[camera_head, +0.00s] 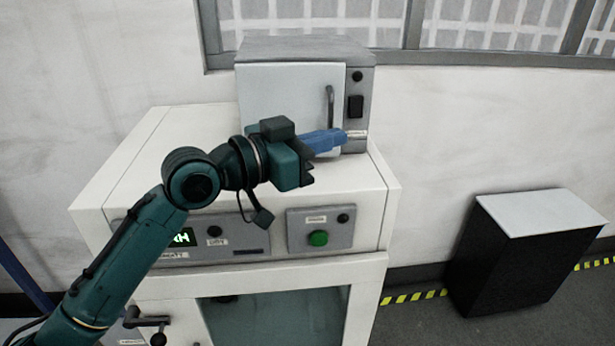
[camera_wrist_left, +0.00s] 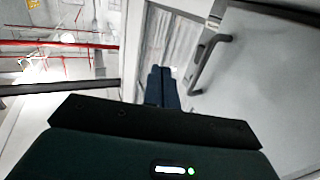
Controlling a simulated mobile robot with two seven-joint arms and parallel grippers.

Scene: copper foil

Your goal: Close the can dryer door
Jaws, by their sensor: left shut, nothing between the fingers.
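The can dryer (camera_head: 355,75) is a small grey box on top of a white cabinet. Its pale door (camera_head: 280,85) faces me, with a dark curved handle (camera_head: 330,105) near its right edge. The door looks flush or nearly flush with the front; a small gap cannot be ruled out. My left gripper (camera_head: 345,137) is shut and empty, its blue fingers in front of the door's lower right, below the handle. In the left wrist view, the shut fingers (camera_wrist_left: 164,72) point beside the door (camera_wrist_left: 260,90) and its handle (camera_wrist_left: 208,62). Contact cannot be told. My right gripper is out of view.
The white cabinet (camera_head: 120,185) carries a control panel with a green button (camera_head: 318,238) and a lit display. A black box with a pale top (camera_head: 540,212) stands on the floor at right. A window (camera_head: 500,25) is behind. The cabinet top's left side is clear.

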